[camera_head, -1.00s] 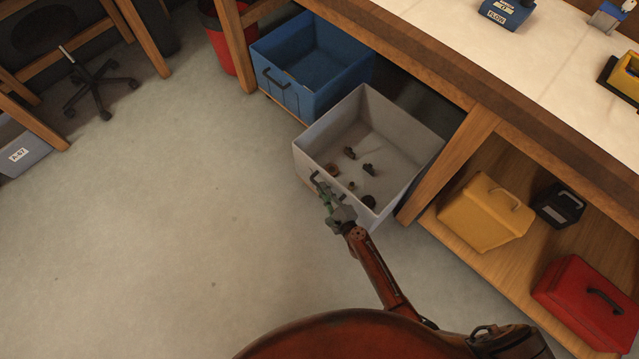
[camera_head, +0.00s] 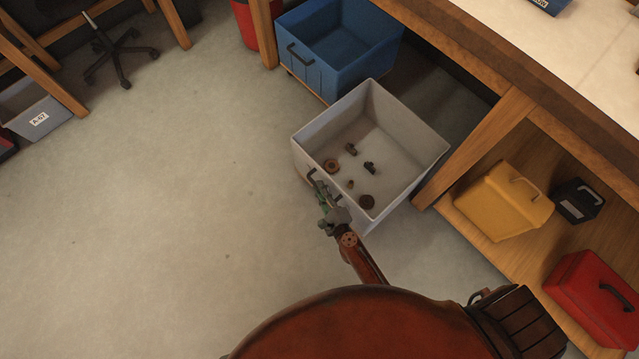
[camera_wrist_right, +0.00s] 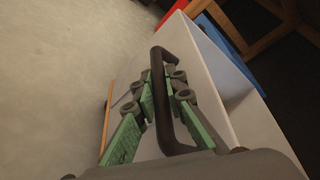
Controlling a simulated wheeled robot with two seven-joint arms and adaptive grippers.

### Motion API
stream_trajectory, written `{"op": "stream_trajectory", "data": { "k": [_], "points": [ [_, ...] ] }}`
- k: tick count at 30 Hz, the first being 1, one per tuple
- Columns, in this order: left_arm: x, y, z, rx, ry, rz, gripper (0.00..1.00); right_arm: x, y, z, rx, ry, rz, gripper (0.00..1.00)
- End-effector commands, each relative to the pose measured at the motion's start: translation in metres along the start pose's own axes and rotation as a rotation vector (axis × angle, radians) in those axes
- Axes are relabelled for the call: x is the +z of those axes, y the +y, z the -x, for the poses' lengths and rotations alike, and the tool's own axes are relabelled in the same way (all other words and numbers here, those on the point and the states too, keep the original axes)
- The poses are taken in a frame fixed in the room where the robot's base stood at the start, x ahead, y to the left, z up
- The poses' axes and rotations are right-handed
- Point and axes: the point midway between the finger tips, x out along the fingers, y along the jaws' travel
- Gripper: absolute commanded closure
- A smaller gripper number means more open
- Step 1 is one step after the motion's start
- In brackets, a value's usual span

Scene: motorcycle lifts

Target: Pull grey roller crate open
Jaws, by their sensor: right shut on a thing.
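The grey roller crate (camera_head: 409,183) stands on the floor, pulled well out from under the workbench, with several small brown and dark parts lying on its bottom. Its dark handle (camera_wrist_right: 160,85) is on the front wall. My right gripper (camera_head: 318,188) is at that front wall. In the right wrist view, the green fingers of my right gripper (camera_wrist_right: 164,93) are shut on the handle, one on each side of the bar. My left gripper is not in view.
A blue crate (camera_head: 309,79) stands beside the grey one, under the workbench (camera_head: 560,75). A wooden leg (camera_head: 474,147) is close to the grey crate's right side. A shelf holds yellow (camera_head: 497,207) and red (camera_head: 590,290) cases.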

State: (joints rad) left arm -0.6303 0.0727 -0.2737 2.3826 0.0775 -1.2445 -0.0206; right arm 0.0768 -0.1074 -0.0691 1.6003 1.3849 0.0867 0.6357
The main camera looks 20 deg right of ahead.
Motion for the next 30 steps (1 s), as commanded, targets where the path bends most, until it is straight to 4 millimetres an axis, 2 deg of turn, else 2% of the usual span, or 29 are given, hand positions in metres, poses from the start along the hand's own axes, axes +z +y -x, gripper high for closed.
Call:
{"op": "stream_trajectory", "data": {
  "k": [4, 5, 12, 23, 26, 30],
  "points": [
    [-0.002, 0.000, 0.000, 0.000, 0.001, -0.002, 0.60, -0.001, 0.000, 0.000, 0.000, 0.001, 0.000, 1.00],
    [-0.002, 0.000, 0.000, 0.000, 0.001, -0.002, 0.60, -0.001, 0.000, 0.000, 0.000, 0.001, 0.000, 0.88],
    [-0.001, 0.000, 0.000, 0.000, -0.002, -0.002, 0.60, 0.000, 0.000, 0.000, 0.000, 0.000, 0.000, 0.71],
    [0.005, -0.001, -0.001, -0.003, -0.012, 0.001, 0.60, -0.001, 0.001, 0.005, 0.001, 0.000, 0.000, 0.71],
    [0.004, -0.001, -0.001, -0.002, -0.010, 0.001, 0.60, -0.001, 0.001, 0.018, 0.002, 0.001, -0.001, 0.71],
    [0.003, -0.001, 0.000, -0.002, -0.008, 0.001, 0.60, -0.001, 0.001, 0.047, 0.003, 0.001, 0.001, 0.71]
  ]
}}
